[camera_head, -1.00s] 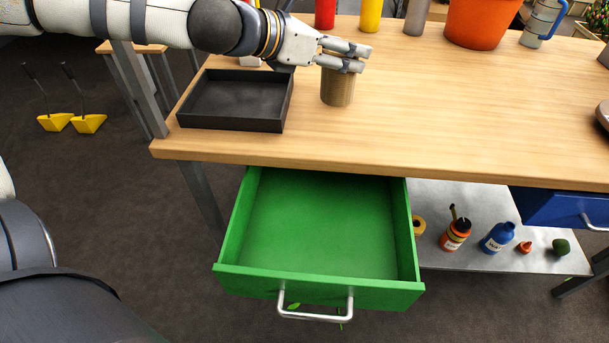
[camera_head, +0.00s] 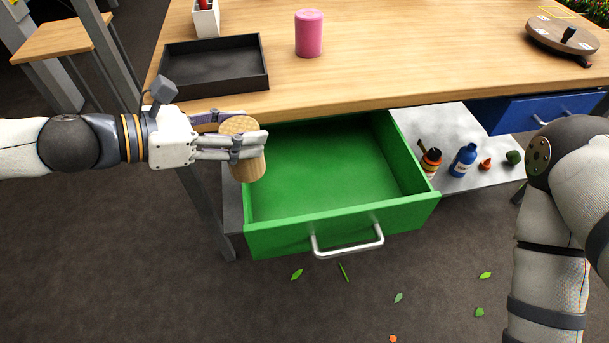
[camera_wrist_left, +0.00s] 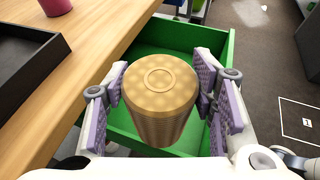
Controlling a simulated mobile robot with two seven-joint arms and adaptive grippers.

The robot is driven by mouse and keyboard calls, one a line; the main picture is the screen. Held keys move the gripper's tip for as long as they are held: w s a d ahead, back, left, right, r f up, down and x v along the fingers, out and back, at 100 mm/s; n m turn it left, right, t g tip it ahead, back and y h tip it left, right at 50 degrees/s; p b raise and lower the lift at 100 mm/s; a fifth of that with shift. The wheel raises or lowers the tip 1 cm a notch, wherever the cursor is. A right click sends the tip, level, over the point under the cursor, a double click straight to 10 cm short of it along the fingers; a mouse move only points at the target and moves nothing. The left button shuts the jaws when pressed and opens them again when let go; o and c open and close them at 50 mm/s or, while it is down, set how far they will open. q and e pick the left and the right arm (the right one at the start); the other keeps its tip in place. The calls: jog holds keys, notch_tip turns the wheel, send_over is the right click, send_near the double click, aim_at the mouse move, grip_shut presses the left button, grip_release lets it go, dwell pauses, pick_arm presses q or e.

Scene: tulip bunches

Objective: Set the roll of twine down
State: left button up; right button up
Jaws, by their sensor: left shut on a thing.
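The roll of twine (camera_head: 250,168) is a tan, ribbed cylinder. My left gripper (camera_head: 248,131) is shut on its sides in the head view. It holds the roll slightly tilted in front of the table edge, at the left side of the open green drawer (camera_head: 375,215). In the left wrist view, the roll (camera_wrist_left: 160,105) sits between the finger pads with its round end facing the camera, and the drawer (camera_wrist_left: 210,42) lies beyond and below it. The visible drawer floor is empty. My right arm shows at the right of the head view; its gripper is out of view.
A black tray (camera_head: 214,86) and a pink cylinder (camera_head: 309,34) stand on the wooden table (camera_head: 420,60). A blue drawer (camera_head: 520,113) is at the right. Bottles (camera_head: 462,160) stand on the lower shelf. Leaves (camera_head: 297,274) lie on the floor.

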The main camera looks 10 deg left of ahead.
pick_arm(q)
jog(key=s+d+b+x, duration=0.1)
jog(key=s+b+x, duration=0.1)
jog(key=b+x, duration=1.25)
notch_tip(320, 180, down, 11)
jog(key=w+d, duration=0.2)
jog(key=d, duration=0.1)
jog(key=shift+r+n+t+y, duration=0.15)
jog(key=shift+n+t+y, duration=0.15)
pick_arm(e)
jog(key=s+f+g, duration=0.3)
jog(key=s+f, duration=0.6)
jog(key=f, duration=0.5)
jog(key=shift+s+a+f+g, duration=0.2)
jog(key=shift+s+g, duration=0.05)
jog(key=shift+g, duration=0.05)
pick_arm(q)
jog(key=shift+f, duration=0.25)
jog(key=o, duration=1.2)
pick_arm(e)
jog(key=shift+f, duration=0.1)
pick_arm(q)
jog(key=shift+r, duration=0.1)
